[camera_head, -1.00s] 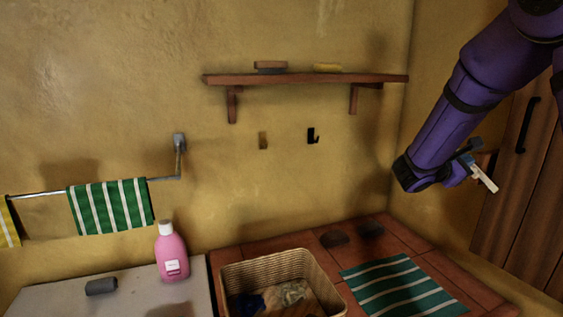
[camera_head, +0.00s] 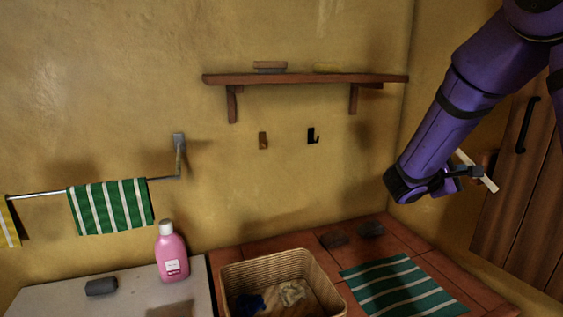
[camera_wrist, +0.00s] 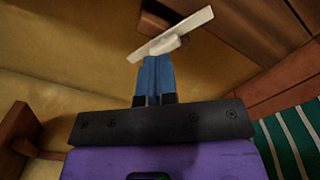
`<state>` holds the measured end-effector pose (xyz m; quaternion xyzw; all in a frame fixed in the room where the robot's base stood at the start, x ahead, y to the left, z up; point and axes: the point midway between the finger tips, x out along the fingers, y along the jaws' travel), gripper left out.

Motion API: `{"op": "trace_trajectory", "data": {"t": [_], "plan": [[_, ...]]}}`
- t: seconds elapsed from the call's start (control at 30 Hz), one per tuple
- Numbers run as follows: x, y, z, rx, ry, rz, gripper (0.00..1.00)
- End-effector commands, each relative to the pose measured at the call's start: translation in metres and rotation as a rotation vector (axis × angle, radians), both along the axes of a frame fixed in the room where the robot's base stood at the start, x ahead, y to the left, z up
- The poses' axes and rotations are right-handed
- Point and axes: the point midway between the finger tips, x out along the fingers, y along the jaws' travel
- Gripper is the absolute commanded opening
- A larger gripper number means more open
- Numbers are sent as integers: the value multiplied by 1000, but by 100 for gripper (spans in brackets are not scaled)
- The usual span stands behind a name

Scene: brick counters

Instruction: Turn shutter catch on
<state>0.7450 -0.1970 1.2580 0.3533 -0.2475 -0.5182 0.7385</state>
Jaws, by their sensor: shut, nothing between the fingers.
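The shutter catch is a cream bar (camera_head: 487,182) on a wooden block beside the brown wooden shutter (camera_head: 522,185) at the right of the head view. The bar slants from upper left to lower right there. In the wrist view the catch (camera_wrist: 190,28) slants up to the right, with a small hub near its middle. My gripper (camera_head: 479,171) is shut and empty, in front of the bar's middle. In the wrist view its blue fingertips (camera_wrist: 156,59) are together just below the hub. I cannot tell whether they touch it. They hide part of the bar in the head view.
A shelf (camera_head: 300,79) with two small blocks runs along the back wall, above two hooks. A wicker basket (camera_head: 265,262) and a green striped cloth (camera_head: 398,288) lie on the tiled counter below. A pink bottle (camera_head: 171,254) stands at left. Air around the catch looks clear.

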Motion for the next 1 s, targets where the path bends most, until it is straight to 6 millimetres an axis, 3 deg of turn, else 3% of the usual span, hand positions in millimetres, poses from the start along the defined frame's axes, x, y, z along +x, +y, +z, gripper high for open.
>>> {"op": "trace_trajectory", "data": {"t": [0.3, 0.5, 0.77, 1.0], "plan": [[-14, 0, -19, 147, -411, 0, 0], [-19, -1, -26, 210, -579, 1, 0], [-19, -6, -28, 231, -642, 0, 0], [-10, -30, -28, 231, -641, -2, 0]]}}
